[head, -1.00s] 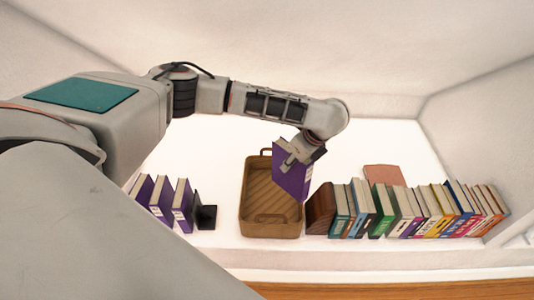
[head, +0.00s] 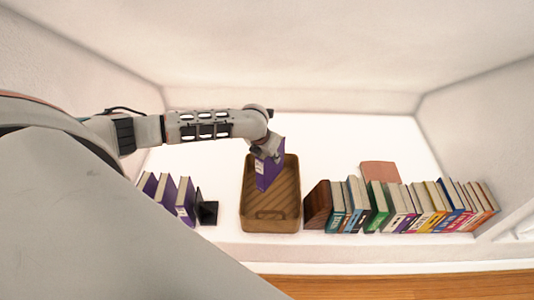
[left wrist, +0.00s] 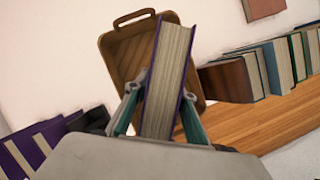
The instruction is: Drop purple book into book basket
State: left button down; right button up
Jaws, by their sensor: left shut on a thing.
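The purple book (head: 268,172) hangs from my left gripper (head: 266,152), upright and slightly turned, over the book basket. In the left wrist view the gripper (left wrist: 162,120) is shut on the book (left wrist: 168,75), its page edges facing the camera and a finger on each side. The book basket (head: 286,225) is a brown box with a handle, standing on the white surface; the wrist view shows its far part (left wrist: 120,45) behind the book. Whether the book's lower end is inside the rim I cannot tell. My right gripper is not in view.
Several purple books (head: 184,200) stand left of the basket against a black bookend (head: 207,210). A brown wooden bookend (head: 318,205) and a row of coloured books (head: 405,208) stand close on the right. A reddish book (head: 380,174) lies flat behind them.

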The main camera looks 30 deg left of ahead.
pick_arm(q)
jog(key=shift+a+f+m+h, duration=0.4)
jog(key=shift+a+m, duration=0.35)
jog(key=shift+m, duration=0.35)
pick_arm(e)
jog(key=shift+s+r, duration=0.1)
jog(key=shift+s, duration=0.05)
pick_arm(q)
notch_tip(320, 180, down, 3)
jog(key=b, duration=0.3)
notch_tip(320, 180, down, 2)
jog(key=shift+f+b, duration=0.25)
jog(key=shift+b, duration=1)
jog(key=shift+f, duration=0.2)
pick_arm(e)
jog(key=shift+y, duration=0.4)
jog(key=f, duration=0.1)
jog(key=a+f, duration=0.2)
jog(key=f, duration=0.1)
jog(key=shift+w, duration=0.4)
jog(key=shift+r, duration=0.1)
